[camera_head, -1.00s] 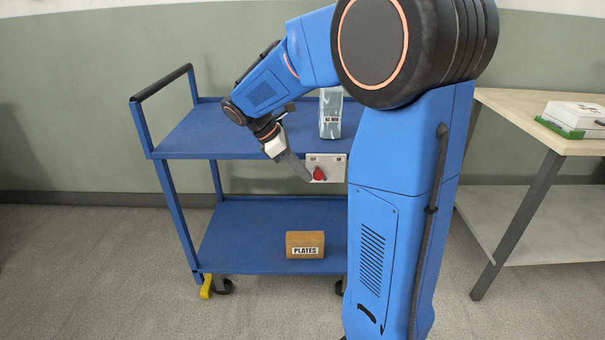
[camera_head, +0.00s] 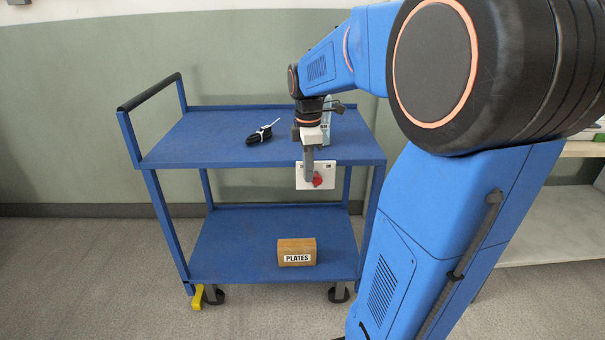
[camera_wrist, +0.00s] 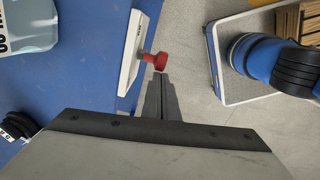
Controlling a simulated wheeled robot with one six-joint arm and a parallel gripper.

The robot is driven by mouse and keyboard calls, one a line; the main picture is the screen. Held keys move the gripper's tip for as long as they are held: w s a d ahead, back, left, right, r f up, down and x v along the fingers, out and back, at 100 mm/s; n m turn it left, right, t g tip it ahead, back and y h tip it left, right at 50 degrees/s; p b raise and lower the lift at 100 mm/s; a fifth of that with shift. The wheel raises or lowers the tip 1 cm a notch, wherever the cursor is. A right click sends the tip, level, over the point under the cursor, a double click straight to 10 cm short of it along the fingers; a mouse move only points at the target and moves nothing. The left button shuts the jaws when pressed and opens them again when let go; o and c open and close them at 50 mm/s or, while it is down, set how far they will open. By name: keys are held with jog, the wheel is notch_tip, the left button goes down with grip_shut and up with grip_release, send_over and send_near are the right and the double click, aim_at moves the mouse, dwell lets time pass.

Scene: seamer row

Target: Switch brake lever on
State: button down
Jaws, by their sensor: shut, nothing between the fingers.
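A red lever (camera_head: 317,181) sits on a white panel (camera_head: 330,173) at the front edge of the blue cart's top shelf (camera_head: 215,150). In the wrist view the red lever (camera_wrist: 159,61) sticks out sideways from the panel (camera_wrist: 137,48). My gripper (camera_head: 309,180) is shut and empty, pointing down in front of the panel, just left of the red lever. In the wrist view its fingertips (camera_wrist: 160,77) end right beside the lever's knob; I cannot tell whether they touch. The panel's labels are too small to read.
A black bundle with a white tie (camera_head: 262,133) and a pale blue package (camera_head: 327,118) are on the top shelf. A box marked PLATES (camera_head: 297,252) is on the lower shelf. A yellow pedal (camera_head: 197,297) is by the left caster. A table (camera_head: 560,235) stands right.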

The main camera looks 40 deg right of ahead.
aim_at(321, 179)
jog(key=shift+s+d+r+t+y, duration=0.1)
jog(key=shift+s+d+t+y, duration=0.25)
jog(key=shift+d+y, duration=0.2)
jog(key=shift+s+d+r+t+y, duration=0.1)
jog(key=shift+s+d+t+y, duration=0.15)
jog(key=shift+d+t+y, duration=0.3)
jog(key=shift+s+d+f+t+y, duration=0.1)
jog(key=shift+s+d+t+y, duration=0.45)
jog(key=shift+y, duration=0.55)
jog(key=shift+s+d, duration=0.1)
jog(key=shift+d, duration=0.15)
jog(key=shift+s+d+f, duration=0.15)
jog(key=shift+f, duration=0.05)
